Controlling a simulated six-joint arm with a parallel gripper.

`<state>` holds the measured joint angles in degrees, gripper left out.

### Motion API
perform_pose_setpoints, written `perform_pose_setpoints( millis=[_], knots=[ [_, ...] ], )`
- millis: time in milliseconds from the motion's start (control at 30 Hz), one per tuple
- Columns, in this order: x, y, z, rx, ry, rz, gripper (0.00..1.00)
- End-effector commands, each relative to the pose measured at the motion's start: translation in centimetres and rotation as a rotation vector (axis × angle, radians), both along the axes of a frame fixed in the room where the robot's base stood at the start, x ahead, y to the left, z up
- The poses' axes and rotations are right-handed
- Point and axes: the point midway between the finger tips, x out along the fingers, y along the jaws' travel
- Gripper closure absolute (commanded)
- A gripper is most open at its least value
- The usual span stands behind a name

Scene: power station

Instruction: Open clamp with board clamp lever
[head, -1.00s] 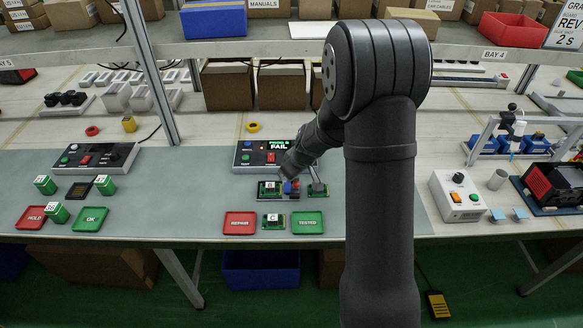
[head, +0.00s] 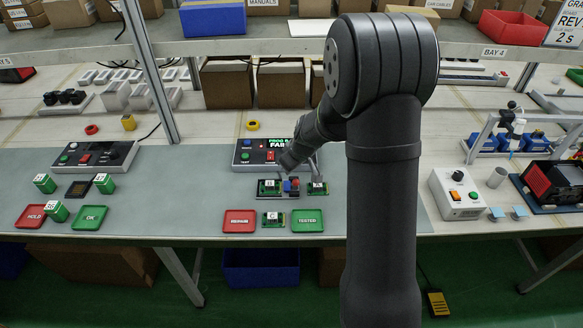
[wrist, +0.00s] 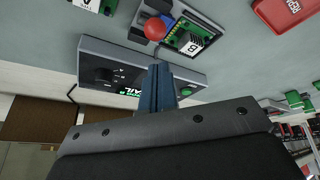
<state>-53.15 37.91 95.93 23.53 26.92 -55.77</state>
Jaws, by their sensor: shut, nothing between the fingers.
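The board clamp lever shows as a round red knob (wrist: 155,28) at the top of the wrist view. It also shows in the head view (head: 295,182). The clamp fixture (wrist: 181,18) is beside it, holding a green board (wrist: 193,42) with a white numbered block. My gripper's dark blue fingers (wrist: 163,68) are shut and empty, just below the knob in the wrist view. A small gap shows between fingertips and knob there; depth is hard to judge. In the head view my gripper (head: 287,165) is above the fixture, partly hidden by my arm.
A tester box (head: 252,158) reading FAIL stands behind the fixture. A red REPAIR tray (head: 240,228) and a green TESTED tray (head: 308,228) lie in front, with a board (head: 273,219) between them. Another board (head: 317,188) lies right of the fixture.

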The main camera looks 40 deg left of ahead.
Motion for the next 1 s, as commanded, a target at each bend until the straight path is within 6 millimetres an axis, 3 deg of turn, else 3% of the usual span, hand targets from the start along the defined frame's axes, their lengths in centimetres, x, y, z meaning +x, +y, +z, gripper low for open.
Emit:
perform_pose_setpoints(
  millis=[267,600,1000],
  knots=[
    [-0.7,3.6,2.4,0.004,-0.003,0.004,1.00],
    [-3.6,-1.9,5.1,0.001,-0.001,0.000,1.00],
    [-5.2,-4.6,6.4,0.000,0.000,0.001,1.00]
  ],
)
